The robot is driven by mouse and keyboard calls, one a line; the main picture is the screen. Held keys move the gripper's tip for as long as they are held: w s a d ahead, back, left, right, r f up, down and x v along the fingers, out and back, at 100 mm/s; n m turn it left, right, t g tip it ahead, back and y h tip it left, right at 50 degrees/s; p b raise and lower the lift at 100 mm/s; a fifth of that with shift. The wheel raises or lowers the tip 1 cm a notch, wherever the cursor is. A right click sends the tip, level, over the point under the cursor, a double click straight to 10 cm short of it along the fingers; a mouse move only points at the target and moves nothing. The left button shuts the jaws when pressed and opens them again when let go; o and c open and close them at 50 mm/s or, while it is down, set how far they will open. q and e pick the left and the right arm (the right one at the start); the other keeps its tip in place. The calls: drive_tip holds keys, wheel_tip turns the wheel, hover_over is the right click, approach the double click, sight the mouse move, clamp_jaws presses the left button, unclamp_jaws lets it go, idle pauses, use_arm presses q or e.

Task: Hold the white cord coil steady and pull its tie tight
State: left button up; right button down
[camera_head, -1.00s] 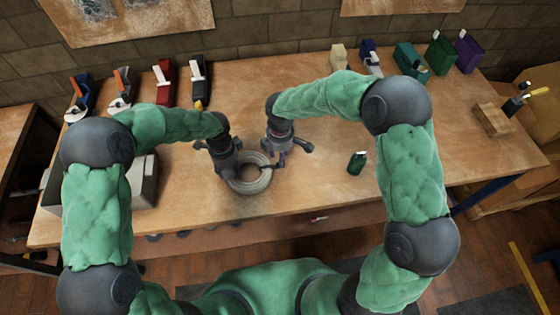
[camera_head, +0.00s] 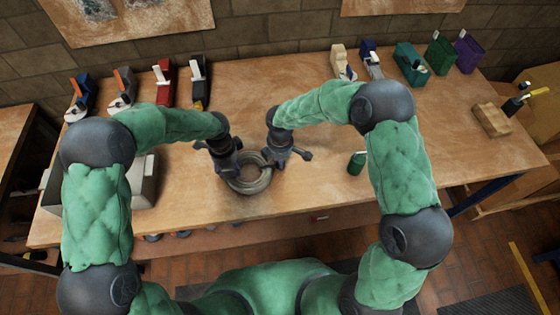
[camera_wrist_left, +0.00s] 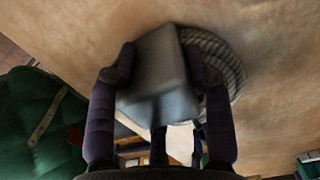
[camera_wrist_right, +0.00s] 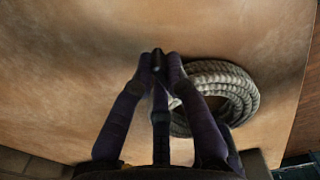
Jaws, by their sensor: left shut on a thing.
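The white cord coil (camera_head: 250,188), greyish here, lies flat near the front of the workbench. It also shows in the left wrist view (camera_wrist_left: 228,65) and the right wrist view (camera_wrist_right: 235,85). My left gripper (camera_head: 228,172) is at the coil's left side. In its wrist view, its fingers are shut on a grey block-like thing (camera_wrist_left: 160,75) in front of the coil. My right gripper (camera_head: 284,164) is at the coil's right edge. In its wrist view, its fingertips (camera_wrist_right: 158,66) meet beside the coil, with no clear object between them. I cannot make out the tie.
A grey bin (camera_head: 144,185) is at the left. Several tools and holders line the back, including a red one (camera_head: 164,82) and a purple one (camera_head: 469,55). The bench centre behind the grippers is clear.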

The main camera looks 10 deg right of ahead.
use_arm(q)
drive_tip(key=shift+s, duration=0.1)
use_arm(e)
drive_tip(key=d, duration=0.5)
drive_tip(key=shift+d, duration=0.1)
use_arm(q)
drive_tip(key=shift+f, duration=0.1)
use_arm(e)
drive_tip(key=c, duration=1.2)
unclamp_jaws()
drive_tip(key=shift+r, duration=0.15)
wheel_tip(320, 180, up, 12)
